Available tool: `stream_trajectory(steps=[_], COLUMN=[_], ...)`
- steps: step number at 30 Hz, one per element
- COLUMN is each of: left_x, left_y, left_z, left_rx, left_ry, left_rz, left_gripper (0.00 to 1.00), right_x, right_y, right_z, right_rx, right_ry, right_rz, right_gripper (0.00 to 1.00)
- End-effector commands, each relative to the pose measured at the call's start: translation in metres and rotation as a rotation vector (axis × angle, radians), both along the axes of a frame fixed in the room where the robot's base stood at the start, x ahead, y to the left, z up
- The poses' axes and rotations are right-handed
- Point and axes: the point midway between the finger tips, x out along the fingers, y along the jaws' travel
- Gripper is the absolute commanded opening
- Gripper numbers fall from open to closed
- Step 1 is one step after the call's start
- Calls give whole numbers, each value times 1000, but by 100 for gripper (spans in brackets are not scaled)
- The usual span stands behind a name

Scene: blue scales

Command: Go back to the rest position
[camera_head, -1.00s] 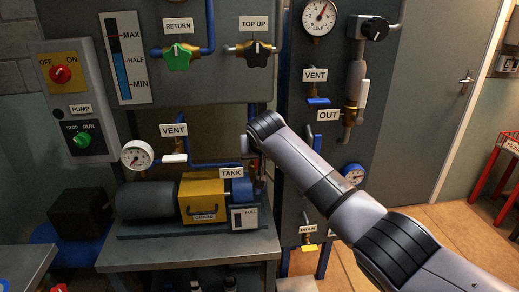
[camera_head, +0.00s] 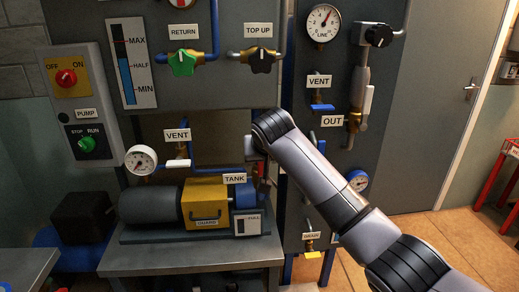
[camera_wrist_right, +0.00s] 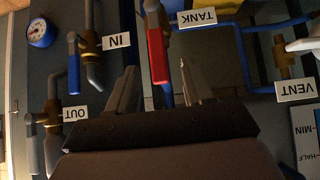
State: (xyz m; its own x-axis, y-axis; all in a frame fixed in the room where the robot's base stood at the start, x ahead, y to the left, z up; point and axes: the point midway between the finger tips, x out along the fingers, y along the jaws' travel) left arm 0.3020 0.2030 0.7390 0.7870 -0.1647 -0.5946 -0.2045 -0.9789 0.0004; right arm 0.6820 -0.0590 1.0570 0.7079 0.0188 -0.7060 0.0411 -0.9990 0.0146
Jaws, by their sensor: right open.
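My right arm (camera_head: 325,190) reaches in from the lower right of the head view toward the pipes beside the TANK label (camera_head: 234,179). Its gripper is mostly hidden there behind the arm's front end. In the right wrist view my right gripper (camera_wrist_right: 157,72) has its two fingers apart. A red valve handle (camera_wrist_right: 157,55) shows between and beyond the fingertips; I cannot tell whether they touch it. My left gripper is in neither view.
The pump with its yellow guard (camera_head: 205,204) sits on a grey bench (camera_head: 190,258). A blue IN handle (camera_wrist_right: 73,62) is close to one finger in the right wrist view. Gauges, valves and pipes cover the panels behind. Open floor (camera_head: 450,240) lies at right.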

Motion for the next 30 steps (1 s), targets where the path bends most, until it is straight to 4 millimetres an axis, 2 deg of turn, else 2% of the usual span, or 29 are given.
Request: stream_trajectory(steps=[5,9,14,21,30], left_x=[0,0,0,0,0], left_y=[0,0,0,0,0], left_z=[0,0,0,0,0], left_rx=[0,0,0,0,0], left_ry=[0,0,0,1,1], left_rz=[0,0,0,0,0], left_gripper=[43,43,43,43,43], right_x=[-9,-27,-56,-113,-202], right_y=[0,-2,-8,-29,-66], right_z=[-42,-98,-156,-230,-294], right_rx=[30,75,124,171,175], right_ry=[16,22,15,-7,-51], right_rz=[34,80,119,143,143], right_gripper=[51,51,51,51,51])
